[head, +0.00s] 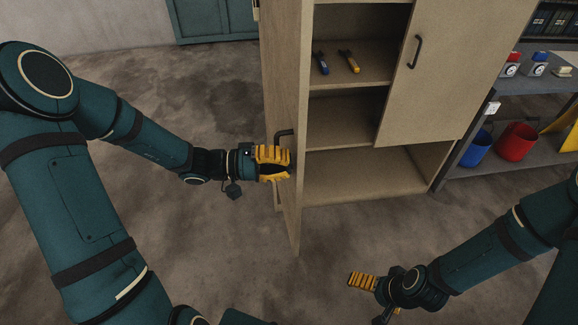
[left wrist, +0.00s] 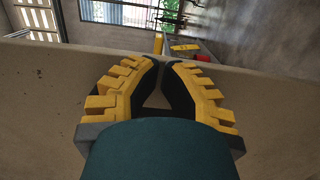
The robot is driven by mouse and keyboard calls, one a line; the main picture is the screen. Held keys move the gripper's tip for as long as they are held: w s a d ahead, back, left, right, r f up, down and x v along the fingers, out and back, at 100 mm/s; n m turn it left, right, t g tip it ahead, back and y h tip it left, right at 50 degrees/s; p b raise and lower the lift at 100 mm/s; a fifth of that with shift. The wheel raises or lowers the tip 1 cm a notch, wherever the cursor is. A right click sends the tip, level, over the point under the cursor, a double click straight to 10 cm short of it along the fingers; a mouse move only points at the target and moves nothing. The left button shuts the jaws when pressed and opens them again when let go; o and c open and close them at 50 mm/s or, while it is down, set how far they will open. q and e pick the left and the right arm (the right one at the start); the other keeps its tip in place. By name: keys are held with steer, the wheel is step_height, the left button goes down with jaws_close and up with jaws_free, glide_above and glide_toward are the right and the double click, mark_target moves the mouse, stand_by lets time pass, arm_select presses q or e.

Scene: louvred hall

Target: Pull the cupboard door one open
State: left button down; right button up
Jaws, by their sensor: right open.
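The wooden cupboard (head: 350,185) stands at the centre of the head view. Its left door (head: 283,85) is swung wide open, seen nearly edge-on, with a dark handle (head: 283,133) on its outer face. My right gripper (head: 365,282) is open and empty, low in front of the cupboard.
Two small tools, one blue (head: 321,63) and one yellow (head: 349,62), lie on a cupboard shelf. A grey rack (head: 470,172) on the right holds a blue bin (head: 476,149) and a red bin (head: 516,142). The floor left of the door is clear.

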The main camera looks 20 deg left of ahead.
arm_select(q)
steer(key=s+d+p+v, duration=0.1)
steer(key=s+v, duration=0.1)
steer(key=v, duration=0.8)
steer(key=shift+s+f, duration=0.15)
